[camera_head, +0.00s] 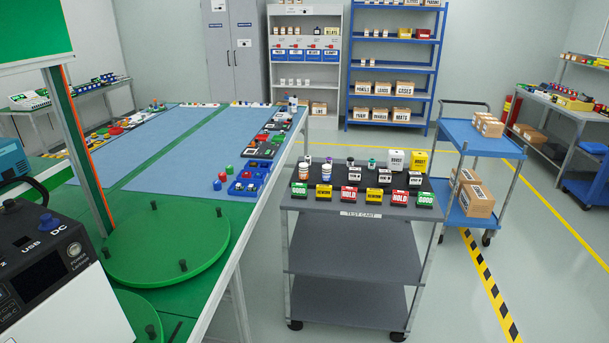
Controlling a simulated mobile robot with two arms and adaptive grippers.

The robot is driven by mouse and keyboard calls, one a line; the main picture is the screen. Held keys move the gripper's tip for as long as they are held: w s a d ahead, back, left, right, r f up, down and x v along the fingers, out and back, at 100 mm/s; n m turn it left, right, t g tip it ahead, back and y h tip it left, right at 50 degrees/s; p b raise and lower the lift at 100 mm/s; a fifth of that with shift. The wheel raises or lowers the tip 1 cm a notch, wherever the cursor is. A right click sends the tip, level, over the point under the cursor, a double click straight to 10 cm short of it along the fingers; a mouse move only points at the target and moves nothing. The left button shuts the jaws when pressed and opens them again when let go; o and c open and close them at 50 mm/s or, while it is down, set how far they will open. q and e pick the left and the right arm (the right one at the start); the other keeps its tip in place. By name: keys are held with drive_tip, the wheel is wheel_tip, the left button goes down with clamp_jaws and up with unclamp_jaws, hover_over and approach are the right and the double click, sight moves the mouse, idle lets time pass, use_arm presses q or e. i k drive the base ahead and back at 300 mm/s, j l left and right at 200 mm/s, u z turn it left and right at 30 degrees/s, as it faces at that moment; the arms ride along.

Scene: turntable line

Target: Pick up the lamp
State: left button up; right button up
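I cannot make out with certainty which thing is the lamp. Small items stand on the grey test cart (360,213), among them a small bottle (303,171), dark blocks with white labels (354,174) and small capped pieces at the back. Some are too small to identify. A front row of coloured label blocks reads GOOD (299,190), REWORK (324,193) and HOLD (349,194), with several more to the right. Neither of my grippers shows in the head view.
A green turntable (165,245) with black pegs lies at the near left, beside a black power unit (45,265). A long blue-matted bench (190,150) extends behind it. A blue cart with boxes (480,140) stands right of the test cart. Floor is clear at the lower right.

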sight(303, 173)
drive_tip(key=i+l+u, duration=0.3)
drive_tip(key=i, duration=0.45)
drive_tip(key=i+l+u, duration=0.3)
drive_tip(key=i+l, duration=0.35)
